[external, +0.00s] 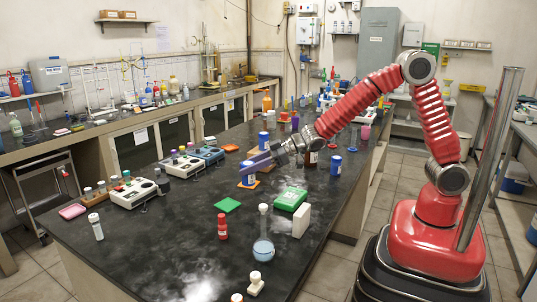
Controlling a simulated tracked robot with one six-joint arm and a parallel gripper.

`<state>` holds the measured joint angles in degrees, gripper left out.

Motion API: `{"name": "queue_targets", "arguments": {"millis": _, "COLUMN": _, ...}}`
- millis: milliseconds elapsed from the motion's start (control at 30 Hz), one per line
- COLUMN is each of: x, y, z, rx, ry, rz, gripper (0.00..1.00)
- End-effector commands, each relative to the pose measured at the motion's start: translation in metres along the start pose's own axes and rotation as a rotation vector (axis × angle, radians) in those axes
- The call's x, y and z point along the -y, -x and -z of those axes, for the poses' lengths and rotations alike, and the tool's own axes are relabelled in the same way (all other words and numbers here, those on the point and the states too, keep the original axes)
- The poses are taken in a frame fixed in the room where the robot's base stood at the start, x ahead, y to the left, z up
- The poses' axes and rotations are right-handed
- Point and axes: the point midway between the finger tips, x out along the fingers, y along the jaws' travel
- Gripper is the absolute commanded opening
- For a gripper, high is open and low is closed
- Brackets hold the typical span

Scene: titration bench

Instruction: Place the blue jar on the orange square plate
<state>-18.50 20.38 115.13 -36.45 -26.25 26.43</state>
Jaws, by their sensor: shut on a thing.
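My gripper (252,165) reaches left across the dark bench at the end of the red arm. It is shut on a blue jar (248,178) with a pale label, whose upper part the fingers partly hide. The jar looks upright. It is at the orange square plate (256,184), which shows around the jar's foot. I cannot tell whether the jar rests on the plate or hangs just above it.
Other blue jars stand behind the gripper (263,141) and to its right (336,166). Instruments (134,193) line the left edge.

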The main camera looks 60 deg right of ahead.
Motion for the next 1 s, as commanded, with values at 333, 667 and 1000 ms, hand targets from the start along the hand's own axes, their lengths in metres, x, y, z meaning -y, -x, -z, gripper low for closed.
{"name": "queue_targets", "arguments": {"millis": 333, "x": -0.132, "y": 0.010, "z": -0.001, "rx": -0.003, "ry": -0.062, "rz": -0.164, "gripper": 0.13}}
{"name": "queue_targets", "arguments": {"millis": 667, "x": -0.165, "y": 0.011, "z": 0.011, "rx": -0.007, "ry": -0.090, "rz": -0.204, "gripper": 0.13}}
{"name": "queue_targets", "arguments": {"millis": 1000, "x": -0.164, "y": 0.009, "z": 0.006, "rx": -0.006, "ry": -0.092, "rz": -0.202, "gripper": 0.13}}
